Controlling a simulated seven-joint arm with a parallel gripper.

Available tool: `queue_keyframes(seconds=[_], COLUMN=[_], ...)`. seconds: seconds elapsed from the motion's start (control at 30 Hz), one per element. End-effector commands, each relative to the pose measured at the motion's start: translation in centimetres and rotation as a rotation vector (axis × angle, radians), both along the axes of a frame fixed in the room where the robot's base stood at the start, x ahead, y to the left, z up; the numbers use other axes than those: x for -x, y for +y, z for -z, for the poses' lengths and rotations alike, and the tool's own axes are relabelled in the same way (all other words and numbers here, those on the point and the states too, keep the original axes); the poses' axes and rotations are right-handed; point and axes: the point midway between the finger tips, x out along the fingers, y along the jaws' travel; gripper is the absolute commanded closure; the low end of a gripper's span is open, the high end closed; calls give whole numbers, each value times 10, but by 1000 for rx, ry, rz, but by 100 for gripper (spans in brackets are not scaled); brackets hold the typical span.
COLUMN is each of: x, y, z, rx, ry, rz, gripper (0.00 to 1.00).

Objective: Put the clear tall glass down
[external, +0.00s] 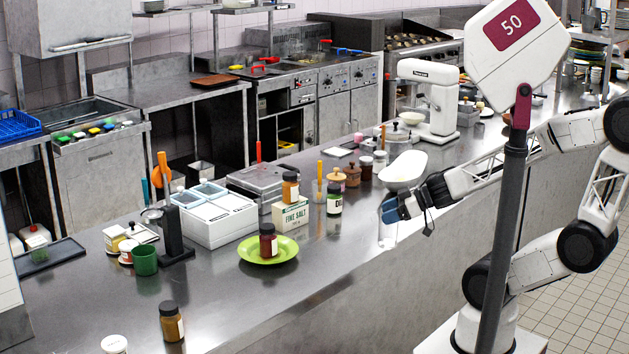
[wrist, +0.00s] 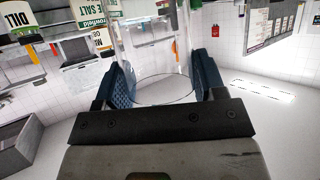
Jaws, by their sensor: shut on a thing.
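My gripper (external: 389,212) is over the front part of the steel counter, with its fingers around the clear tall glass (external: 387,236). The glass is faint and see-through in the external view, hanging down below the fingers. In the wrist view the two blue finger pads of my gripper (wrist: 165,85) press on either side of the glass (wrist: 160,92), and its round rim shows between them. I cannot tell whether its base touches the counter.
A green plate (external: 250,255) with a dark-lidded jar (external: 268,243) stands to the left. A Fine Salt box (external: 291,215), a dill jar (external: 334,200) and a white bowl (external: 404,168) are behind. The counter's bare steel (external: 340,246) lies left of the glass.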

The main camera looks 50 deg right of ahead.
Motion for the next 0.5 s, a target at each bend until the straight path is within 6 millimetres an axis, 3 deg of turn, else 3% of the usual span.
queue_keyframes(seconds=[0.5], x=[-40], y=[61], z=[-20], rx=[12], ry=[2], rz=[-245], gripper=[80])
